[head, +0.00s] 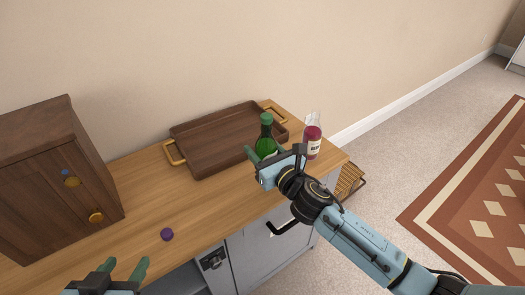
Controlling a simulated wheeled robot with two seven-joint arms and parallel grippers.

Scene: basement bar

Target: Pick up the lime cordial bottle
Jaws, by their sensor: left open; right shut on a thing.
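A green bottle (266,135), which looks like the lime cordial bottle, is upright by the front right part of the wooden tray. My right gripper (264,155) is shut on it around its body. The gripper hides the bottle's lower part, so I cannot tell whether it touches the counter. My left gripper (122,270) is open and empty at the bottom left, over the counter's front edge.
A bottle with dark red contents and a pale label (313,137) stands close to the right of my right gripper. The brown tray (205,150) has gold handles. A wooden cabinet (45,170) stands left. A purple ball (167,234) lies on the wooden counter (150,200), whose middle is clear.

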